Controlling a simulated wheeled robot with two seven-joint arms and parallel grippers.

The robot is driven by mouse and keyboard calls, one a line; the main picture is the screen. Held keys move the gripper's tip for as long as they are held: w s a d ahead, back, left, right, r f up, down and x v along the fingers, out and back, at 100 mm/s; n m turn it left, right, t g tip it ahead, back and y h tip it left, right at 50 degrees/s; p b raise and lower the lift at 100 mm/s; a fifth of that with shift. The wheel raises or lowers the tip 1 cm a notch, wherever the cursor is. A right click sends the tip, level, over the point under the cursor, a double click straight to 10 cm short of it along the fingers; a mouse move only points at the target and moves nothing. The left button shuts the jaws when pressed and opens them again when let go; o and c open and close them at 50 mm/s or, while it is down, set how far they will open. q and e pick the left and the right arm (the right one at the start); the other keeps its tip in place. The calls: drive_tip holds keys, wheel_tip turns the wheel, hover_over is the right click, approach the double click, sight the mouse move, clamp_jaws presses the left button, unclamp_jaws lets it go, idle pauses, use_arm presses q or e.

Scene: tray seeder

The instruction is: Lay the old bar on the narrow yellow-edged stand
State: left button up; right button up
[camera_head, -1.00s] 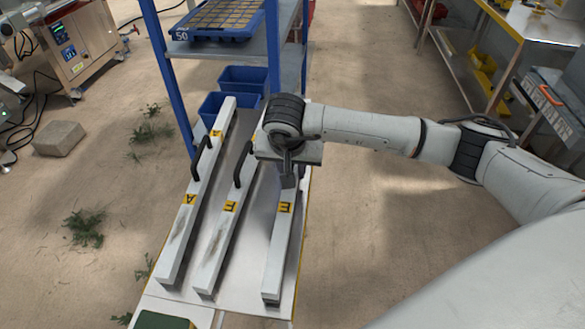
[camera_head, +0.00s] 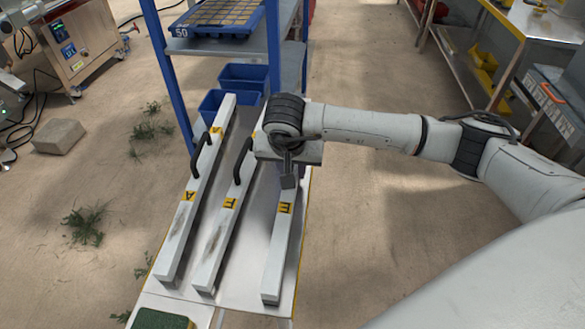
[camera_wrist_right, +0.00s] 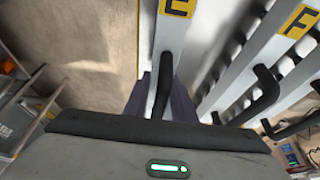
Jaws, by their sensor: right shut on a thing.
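My right gripper (camera_head: 288,182) is shut on the black handle (camera_wrist_right: 162,88) of the pale bar with the yellow E label (camera_head: 283,240), the rightmost of three bars. The stand (camera_head: 240,290) is a narrow light top with a yellow right edge, below this bar. I cannot tell whether the bar touches it. The A bar (camera_head: 180,230) and the F bar (camera_head: 222,232) lie to its left, roughly side by side, with dark worn smudges. My wrist hides the far part of the held bar. My left gripper is out of view.
A blue rack (camera_head: 215,48) with a seedling tray (camera_head: 220,30) stands behind the stand, with blue bins (camera_head: 243,78) below. A dark green pad (camera_head: 160,320) is at the near left. A block (camera_head: 58,137) is on the floor. The floor right of the stand is clear.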

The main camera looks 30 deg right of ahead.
drive_tip(key=shift+f, duration=0.15)
drive_tip(key=o, duration=1.1)
drive_tip(key=shift+o, duration=0.2)
drive_tip(key=shift+f, duration=0.15)
drive_tip(key=v, duration=1)
drive_tip(key=shift+a+r, duration=0.1)
drive_tip(key=shift+r, duration=0.1)
